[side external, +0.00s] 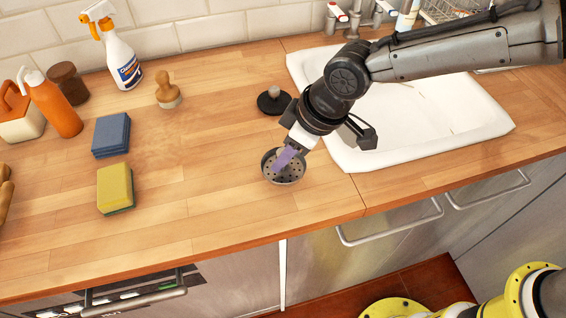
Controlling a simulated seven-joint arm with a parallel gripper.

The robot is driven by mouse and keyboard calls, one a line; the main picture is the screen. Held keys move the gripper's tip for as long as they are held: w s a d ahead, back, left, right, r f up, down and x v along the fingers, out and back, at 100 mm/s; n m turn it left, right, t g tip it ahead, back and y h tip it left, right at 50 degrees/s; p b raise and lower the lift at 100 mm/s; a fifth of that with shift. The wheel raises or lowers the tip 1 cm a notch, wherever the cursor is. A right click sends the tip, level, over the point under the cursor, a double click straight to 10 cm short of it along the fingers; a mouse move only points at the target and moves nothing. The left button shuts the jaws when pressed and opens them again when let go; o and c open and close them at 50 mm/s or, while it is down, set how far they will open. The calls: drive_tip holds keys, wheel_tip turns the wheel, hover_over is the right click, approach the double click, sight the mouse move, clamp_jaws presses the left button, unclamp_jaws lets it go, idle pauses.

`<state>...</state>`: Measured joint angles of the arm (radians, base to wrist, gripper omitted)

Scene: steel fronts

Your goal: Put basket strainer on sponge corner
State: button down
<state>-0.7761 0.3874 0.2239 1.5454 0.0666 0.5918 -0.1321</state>
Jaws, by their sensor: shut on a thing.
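The basket strainer (290,174) is a round, dark metal cup with small holes, at the middle of the wooden counter, left of the sink. My gripper (284,158) is over it, with its purple finger reaching inside the rim, and is shut on the strainer. The far finger is hidden, and I cannot tell whether the strainer touches the counter. A yellow and green sponge (115,188) lies on the counter to the left. A blue sponge (111,134) lies just behind it.
A white sink (360,150) is at the right, with a black stopper (273,101) beside it. A wooden brush (168,92), spray bottle (122,60), orange bottle (54,105) and brown jar (68,82) stand toward the back left. The counter between strainer and sponges is clear.

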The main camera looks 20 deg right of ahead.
drive_tip(key=shift+w+a+f, duration=0.1)
drive_tip(key=shift+f, duration=0.8)
drive_tip(key=shift+w+a+f, duration=0.1)
drive_tip(key=shift+f, duration=0.8)
drive_tip(key=c, duration=0.6)
unclamp_jaws()
drive_tip(key=shift+f, duration=0.1)
drive_tip(key=v, duration=1.2)
